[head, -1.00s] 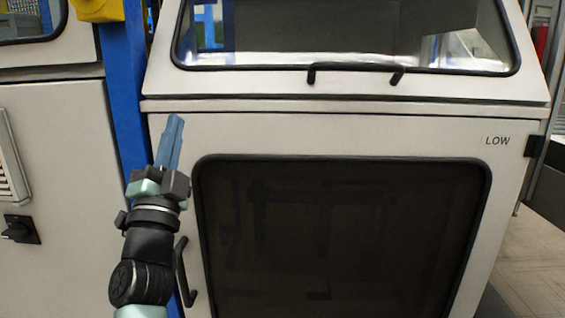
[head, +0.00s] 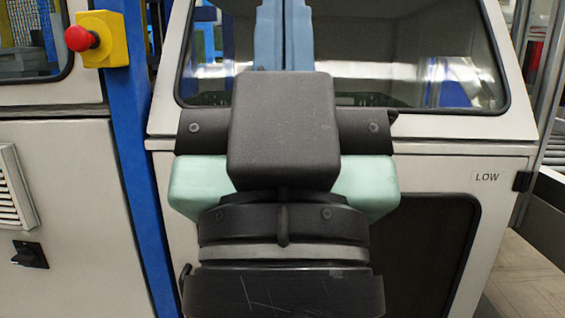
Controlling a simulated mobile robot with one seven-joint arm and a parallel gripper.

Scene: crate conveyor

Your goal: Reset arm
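My gripper (head: 284,32) fills the middle of the head view, raised close to the camera and pointing up. Its two blue fingers lie side by side with no clear gap between them, and nothing shows between them. The black and pale green gripper body and wrist hide the middle of the machine cabinet (head: 450,165) behind.
The cabinet has a window (head: 400,85) above and a dark panel (head: 425,250) below, by a "LOW" label (head: 487,177). A blue post (head: 135,190), a red emergency button (head: 80,38) and a black switch (head: 30,255) are left. Floor shows at right (head: 535,280).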

